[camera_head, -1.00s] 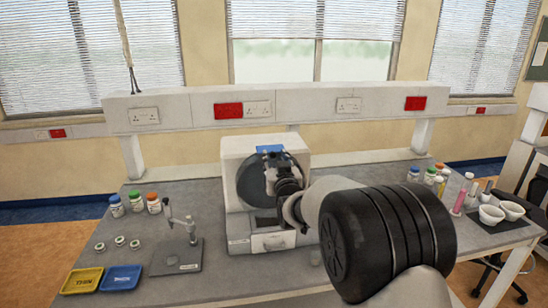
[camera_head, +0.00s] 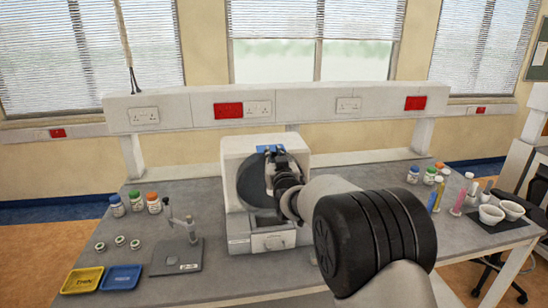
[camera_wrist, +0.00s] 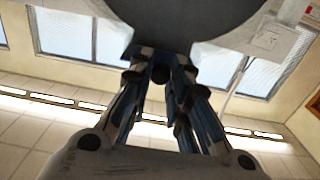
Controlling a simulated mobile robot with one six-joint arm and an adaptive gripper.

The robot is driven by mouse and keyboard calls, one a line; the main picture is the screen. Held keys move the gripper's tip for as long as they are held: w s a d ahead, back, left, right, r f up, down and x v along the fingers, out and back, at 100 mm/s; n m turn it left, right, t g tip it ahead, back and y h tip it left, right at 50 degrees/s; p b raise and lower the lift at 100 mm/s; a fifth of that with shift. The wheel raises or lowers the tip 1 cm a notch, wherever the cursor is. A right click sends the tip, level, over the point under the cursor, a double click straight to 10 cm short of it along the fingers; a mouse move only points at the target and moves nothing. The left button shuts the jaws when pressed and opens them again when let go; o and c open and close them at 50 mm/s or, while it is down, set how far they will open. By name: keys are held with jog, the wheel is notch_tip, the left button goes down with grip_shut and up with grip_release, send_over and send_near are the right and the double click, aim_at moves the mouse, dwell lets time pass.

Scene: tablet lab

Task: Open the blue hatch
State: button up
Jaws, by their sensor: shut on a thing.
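A white machine (camera_head: 232,150) stands on the bench in the middle of the head view, with a round dark grey disc (camera_head: 247,184) on its front. A small blue patch (camera_head: 266,149) shows at its top, partly behind my gripper; I cannot tell whether it is the whole hatch. My gripper (camera_head: 280,158) is in front of the disc's upper part, just below the blue patch. In the wrist view, the fingers meet on a small dark part (camera_wrist: 160,73) under the edge of the large grey disc (camera_wrist: 190,18). The fingers hide most of that part.
A drawer (camera_head: 273,241) is low on the machine's front. On the left stand bottles (camera_head: 135,201), a small stand (camera_head: 178,255), a yellow tray (camera_head: 67,287) and a blue tray (camera_head: 137,283). Bottles, cylinders and white bowls (camera_head: 491,215) stand at right. My arm covers the bench's front right.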

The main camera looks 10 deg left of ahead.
grip_shut()
jog(key=b+v, duration=0.4)
jog(key=v, duration=0.1)
jog(key=shift+s+b, duration=0.15)
jog(key=shift+b, duration=0.25)
jog(key=o, duration=0.7)
grip_release()
jog(key=shift+c, duration=0.2)
